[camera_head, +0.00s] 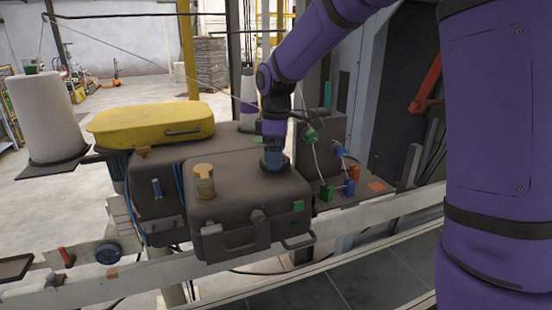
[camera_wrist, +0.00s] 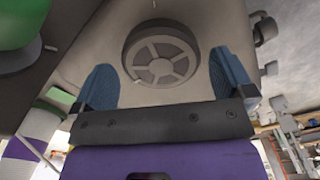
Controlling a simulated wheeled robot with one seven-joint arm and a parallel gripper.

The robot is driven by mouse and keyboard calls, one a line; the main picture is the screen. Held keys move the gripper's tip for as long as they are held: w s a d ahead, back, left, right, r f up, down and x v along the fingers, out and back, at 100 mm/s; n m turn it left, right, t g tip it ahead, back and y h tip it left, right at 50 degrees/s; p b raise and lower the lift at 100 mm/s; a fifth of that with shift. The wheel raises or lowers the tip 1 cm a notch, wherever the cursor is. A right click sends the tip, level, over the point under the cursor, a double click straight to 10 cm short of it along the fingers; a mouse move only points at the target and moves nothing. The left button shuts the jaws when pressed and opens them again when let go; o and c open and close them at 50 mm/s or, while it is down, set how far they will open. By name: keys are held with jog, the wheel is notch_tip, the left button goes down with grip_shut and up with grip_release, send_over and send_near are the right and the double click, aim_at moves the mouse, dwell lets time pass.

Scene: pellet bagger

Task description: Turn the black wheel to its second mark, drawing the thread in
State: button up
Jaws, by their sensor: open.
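The black wheel (camera_wrist: 160,52) shows in the wrist view as a dark rim with lighter grey spokes, set on a grey-brown surface. A small pale tick shows on its lower left rim, and another pale spot lies above it at the top edge. My gripper (camera_wrist: 162,62) is open, with one blue finger on each side of the wheel and gaps visible between. In the head view my gripper (camera_head: 272,158) points down at the dark housing (camera_head: 250,185), and the wheel is hidden there. A thin pale thread (camera_head: 150,66) slants from the upper left toward my wrist.
A white cone-shaped spool (camera_head: 46,118) stands at the left. A yellow lid (camera_head: 150,124) lies behind the housing. An amber-capped knob (camera_head: 204,181) stands left of my gripper. Green, blue and red fittings (camera_head: 326,193) and cables crowd its right. A pale rail (camera_head: 340,227) runs in front.

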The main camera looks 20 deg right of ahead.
jog(key=shift+f, duration=0.9)
jog(key=c, duration=0.8)
jog(key=shift+o, duration=0.2)
